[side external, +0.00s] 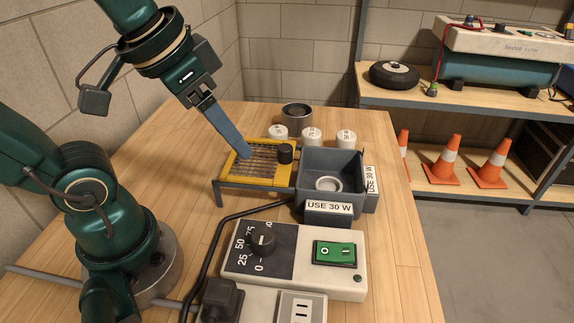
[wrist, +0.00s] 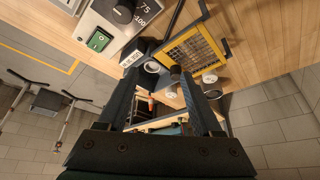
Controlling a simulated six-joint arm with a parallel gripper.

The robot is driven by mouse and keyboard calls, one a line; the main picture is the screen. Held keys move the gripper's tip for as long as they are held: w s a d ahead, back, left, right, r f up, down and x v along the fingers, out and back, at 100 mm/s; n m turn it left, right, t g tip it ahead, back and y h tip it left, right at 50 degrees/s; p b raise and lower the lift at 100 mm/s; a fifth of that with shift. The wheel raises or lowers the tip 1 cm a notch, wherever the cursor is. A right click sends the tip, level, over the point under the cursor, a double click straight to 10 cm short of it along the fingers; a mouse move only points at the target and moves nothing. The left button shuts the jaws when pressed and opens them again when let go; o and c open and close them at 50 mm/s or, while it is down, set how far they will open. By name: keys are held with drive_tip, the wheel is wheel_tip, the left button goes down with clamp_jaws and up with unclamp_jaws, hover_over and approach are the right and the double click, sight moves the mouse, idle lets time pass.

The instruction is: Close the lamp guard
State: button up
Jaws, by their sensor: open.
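The lamp guard (side external: 240,178), a yellow frame with wire mesh, lies about flat to the left of the grey box (side external: 329,193) in the side view. A black knob (side external: 285,153) stands at its box-side edge. The box's top is uncovered and a white ring (side external: 328,184) shows inside. My gripper (side external: 246,156) is above the guard, tilted, its tips over the mesh left of the knob; whether they touch it is unclear. In the wrist view the guard (wrist: 224,48) and knob (wrist: 176,72) show beyond my open, empty fingers (wrist: 160,70).
Several white round pieces (side external: 312,136) and a dark cup (side external: 297,113) stand behind the box. A control unit (side external: 340,278) with a dial (side external: 262,242) and green switch (side external: 334,252) is in front. A black cable (side external: 212,238) runs beside the guard's stand. The table's right strip is clear.

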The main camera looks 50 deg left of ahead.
drive_tip(key=w+a+r+g, duration=0.1)
drive_tip(key=w+r+g, duration=0.1)
drive_tip(key=w, duration=0.4)
drive_tip(key=g, duration=0.3)
hover_over(286, 147)
drive_tip(key=shift+n, duration=0.3)
wheel_tip(286, 147, down, 6)
drive_tip(key=shift+f, duration=0.2)
drive_tip(key=shift+s+f, duration=0.1)
drive_tip(key=shift+f, duration=2.6)
drive_tip(key=shift+c, duration=0.4)
clamp_jaws()
